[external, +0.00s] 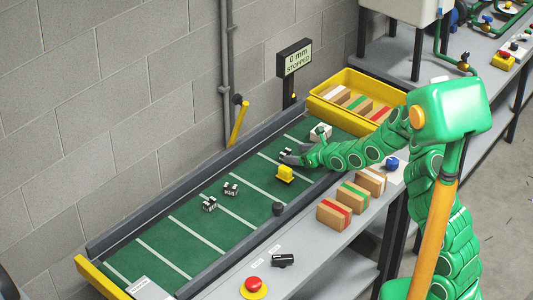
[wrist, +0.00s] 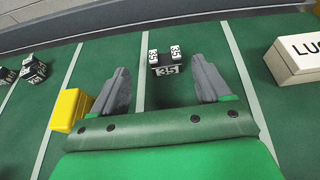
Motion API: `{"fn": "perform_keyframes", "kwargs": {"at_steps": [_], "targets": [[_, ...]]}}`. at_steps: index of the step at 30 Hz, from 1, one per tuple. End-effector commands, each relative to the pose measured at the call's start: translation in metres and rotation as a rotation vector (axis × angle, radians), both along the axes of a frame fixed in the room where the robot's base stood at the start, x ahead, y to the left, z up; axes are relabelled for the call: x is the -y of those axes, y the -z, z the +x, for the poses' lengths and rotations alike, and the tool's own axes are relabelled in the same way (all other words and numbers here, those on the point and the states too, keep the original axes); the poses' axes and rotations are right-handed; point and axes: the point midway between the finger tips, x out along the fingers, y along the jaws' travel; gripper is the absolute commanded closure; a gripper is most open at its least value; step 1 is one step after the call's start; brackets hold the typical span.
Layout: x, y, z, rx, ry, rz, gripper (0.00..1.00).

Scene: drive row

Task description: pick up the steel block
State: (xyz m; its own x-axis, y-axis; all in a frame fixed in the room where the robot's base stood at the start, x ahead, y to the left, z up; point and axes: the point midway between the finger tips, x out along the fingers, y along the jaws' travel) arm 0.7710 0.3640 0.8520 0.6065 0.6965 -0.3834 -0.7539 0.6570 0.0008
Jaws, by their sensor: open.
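A dark block with white "35" labels (wrist: 165,70) lies on the green belt (wrist: 270,110). It is the block nearest my gripper (wrist: 160,66). In the wrist view it sits between and slightly beyond my two grey fingertips, with a gap on each side. My gripper is open and empty. In the external view my gripper (external: 291,157) is low over the far part of the belt and partly hides this block. Two similar dark labelled blocks (external: 210,204) (external: 231,189) lie farther left. No label reads steel, so I cannot tell which block is steel.
A yellow piece (external: 285,173) stands on the belt close to my gripper. A white lettered box (wrist: 298,58) is on the other side. Dark rails edge the belt. Cardboard boxes (external: 334,214) line the near shelf. The sign (external: 295,58) reads "0 mm STOPPED".

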Motion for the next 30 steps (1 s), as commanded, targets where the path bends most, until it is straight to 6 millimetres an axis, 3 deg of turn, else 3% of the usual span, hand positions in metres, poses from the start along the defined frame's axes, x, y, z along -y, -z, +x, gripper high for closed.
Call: {"fn": "perform_keyframes", "kwargs": {"at_steps": [30], "targets": [[-0.038, 0.024, 0.042, 0.002, -0.003, -0.001, 0.23]]}}
